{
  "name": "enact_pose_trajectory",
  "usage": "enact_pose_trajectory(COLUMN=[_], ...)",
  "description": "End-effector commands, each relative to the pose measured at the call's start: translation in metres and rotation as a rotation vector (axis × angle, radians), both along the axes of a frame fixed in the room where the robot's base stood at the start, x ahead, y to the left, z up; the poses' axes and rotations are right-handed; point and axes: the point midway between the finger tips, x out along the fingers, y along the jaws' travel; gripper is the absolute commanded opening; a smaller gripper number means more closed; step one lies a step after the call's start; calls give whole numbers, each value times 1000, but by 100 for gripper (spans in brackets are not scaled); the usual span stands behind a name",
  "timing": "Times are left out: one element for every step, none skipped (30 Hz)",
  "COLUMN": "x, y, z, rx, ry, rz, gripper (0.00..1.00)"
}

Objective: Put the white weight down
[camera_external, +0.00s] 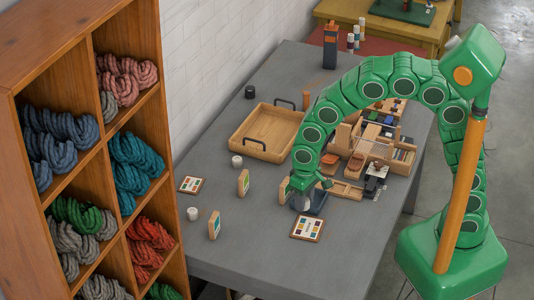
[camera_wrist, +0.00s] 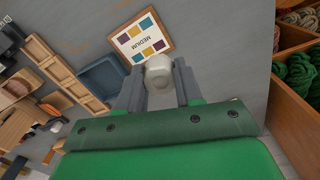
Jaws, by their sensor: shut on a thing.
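A white weight (camera_wrist: 159,72) is a small rounded cylinder between the two grey fingers of my gripper (camera_wrist: 159,84) in the wrist view. The fingers are shut on it. In the outside view my gripper (camera_external: 304,199) is low over the grey table (camera_external: 262,232), and the held weight is largely hidden there. I cannot tell whether it touches the table. Two similar white pieces stand on the table, one near the wooden tray (camera_external: 237,161) and one farther left (camera_external: 192,213).
A card marked MEDIUM (camera_wrist: 142,40) lies just beyond the weight, beside a blue-grey tray (camera_wrist: 103,78). Upright wooden cards (camera_external: 243,183) stand left of my gripper. A handled wooden tray (camera_external: 266,133) is behind. A shelf of wool skeins (camera_external: 83,152) is at left.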

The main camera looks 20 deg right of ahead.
Motion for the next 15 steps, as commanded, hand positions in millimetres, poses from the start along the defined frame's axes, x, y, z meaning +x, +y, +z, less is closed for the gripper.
enact_pose_trajectory(x=[-1,-2,-2,-3,-3,-3,-3,-3,-2,0,3,7,11,17,25], y=[-2,-2,-3,-4,-4,-4,-4,-5,-5,-5,-5,-5,-5,-5,-5], z=[1,2,2,3,3,3,3,4,4,4,4,4,4,4,5], rx=[1,1,2,2,2,2,2,2,2,2,2,2,2,2,4], ry=[-1,0,-1,-1,-1,-1,-1,-1,-1,-1,-1,-1,-1,-2,-2], rz=[0,0,0,0,0,0,0,0,-1,-2,-3,-6,-7,-9,-14], gripper=[0,0,0,0,0,0,0,0,0,0,0,0,0,0,0])
